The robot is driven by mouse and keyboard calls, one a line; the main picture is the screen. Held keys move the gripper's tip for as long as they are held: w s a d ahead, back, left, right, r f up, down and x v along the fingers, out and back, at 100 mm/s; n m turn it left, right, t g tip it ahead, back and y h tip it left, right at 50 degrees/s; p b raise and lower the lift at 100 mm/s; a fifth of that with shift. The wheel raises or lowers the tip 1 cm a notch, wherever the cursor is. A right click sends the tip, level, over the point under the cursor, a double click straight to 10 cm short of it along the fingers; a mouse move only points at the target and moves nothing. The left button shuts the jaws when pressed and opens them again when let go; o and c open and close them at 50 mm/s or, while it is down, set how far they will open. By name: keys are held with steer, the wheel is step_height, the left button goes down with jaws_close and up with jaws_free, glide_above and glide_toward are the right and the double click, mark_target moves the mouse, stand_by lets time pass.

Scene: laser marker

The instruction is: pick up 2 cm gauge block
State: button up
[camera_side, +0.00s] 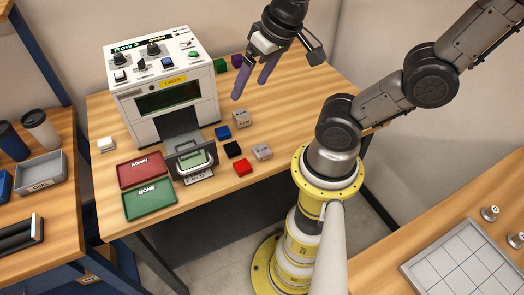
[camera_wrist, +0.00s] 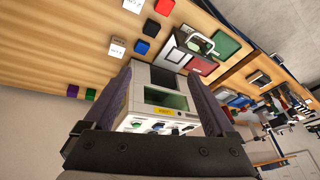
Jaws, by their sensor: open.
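Two light grey blocks with dark lettering stand on the wooden table right of the laser marker: a rear block (camera_side: 241,118) and a front block (camera_side: 262,152). Both also show in the wrist view, one whole (camera_wrist: 117,47) and one cut by the top edge (camera_wrist: 134,5). The lettering is too small to tell which is the 2 cm gauge block. My gripper (camera_side: 252,88) is open and empty, in the air near the marker's right side. In the wrist view, its fingers (camera_wrist: 158,78) frame the marker, with the blocks beyond and left.
The white laser marker (camera_side: 165,85) stands close left of my gripper. Blue (camera_side: 222,132), black (camera_side: 232,149) and red (camera_side: 243,167) blocks lie near the grey ones. Green and purple blocks (camera_side: 237,61) sit behind. Red AGAIN (camera_side: 128,174) and green DONE (camera_side: 135,206) trays lie front left.

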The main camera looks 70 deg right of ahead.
step_height(320, 180, down, 6)
steer(key=w+d+m+g, duration=0.1)
steer(key=d+m+g, duration=0.1)
steer(key=m+g, duration=0.3)
glide_toward(262, 149)
step_height(262, 149, down, 2)
steer(key=shift+f, duration=0.1)
steer(key=shift+s+f, duration=0.2)
steer(key=shift+f, duration=3.05)
steer(key=shift+c, duration=0.3)
jaws_close()
